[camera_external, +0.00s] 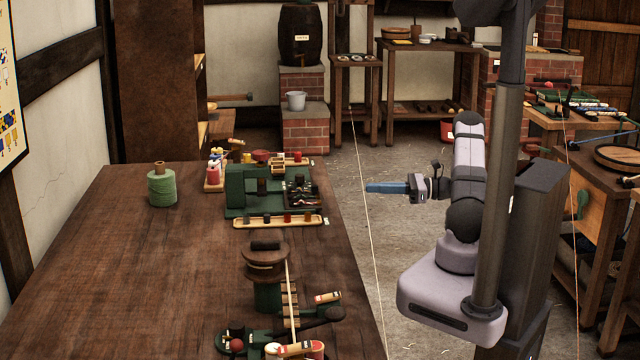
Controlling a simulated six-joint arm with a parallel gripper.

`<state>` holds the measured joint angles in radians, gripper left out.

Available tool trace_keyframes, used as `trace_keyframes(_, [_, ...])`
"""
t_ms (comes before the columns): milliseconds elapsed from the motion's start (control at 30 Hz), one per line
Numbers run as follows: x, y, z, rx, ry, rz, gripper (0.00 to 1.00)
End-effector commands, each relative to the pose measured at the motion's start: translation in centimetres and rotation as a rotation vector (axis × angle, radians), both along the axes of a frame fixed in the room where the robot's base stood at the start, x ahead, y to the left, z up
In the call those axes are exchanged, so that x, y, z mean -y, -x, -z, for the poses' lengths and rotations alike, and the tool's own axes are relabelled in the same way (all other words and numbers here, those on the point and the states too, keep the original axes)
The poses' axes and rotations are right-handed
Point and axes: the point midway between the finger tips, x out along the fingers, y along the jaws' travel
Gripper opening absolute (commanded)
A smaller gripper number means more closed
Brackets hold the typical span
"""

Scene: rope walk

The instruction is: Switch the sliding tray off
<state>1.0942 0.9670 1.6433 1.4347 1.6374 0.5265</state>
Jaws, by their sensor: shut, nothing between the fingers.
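My gripper (369,187) has blue fingers, shut with nothing between them. It points left in the air, right of the workbench's edge and apart from everything on it. A green machine (236,187) with a red knob (261,156) on top stands on the bench, left of my gripper. A dark compartmented tray (303,199) holding small parts sits at its right side. A shallow wooden tray (254,222) with several small coloured pieces lies in front of it. I cannot tell which of these is the sliding tray, or see a clear switch state.
The wooden workbench (125,260) is bare at left, apart from a green twine spool (161,188). A round-topped wooden device (266,262) and green fixtures with a red ball (236,345) stand nearer. A thin taut line (370,235) runs between bench and arm.

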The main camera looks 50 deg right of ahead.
Motion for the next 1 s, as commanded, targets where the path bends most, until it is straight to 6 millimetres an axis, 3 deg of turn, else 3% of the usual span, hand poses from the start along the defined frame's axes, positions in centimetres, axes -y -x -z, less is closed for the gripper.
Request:
trace_keyframes(267, [-1.3, -1.6, -0.1, -0.001, -0.001, -0.004, 0.0])
trace_keyframes(700, [-5.7, -7.7, 0.0, -0.001, 0.001, -0.004, 0.0])
trace_keyframes(1000, [-7.8, -10.6, 0.1, -0.001, 0.001, -0.002, 0.0])
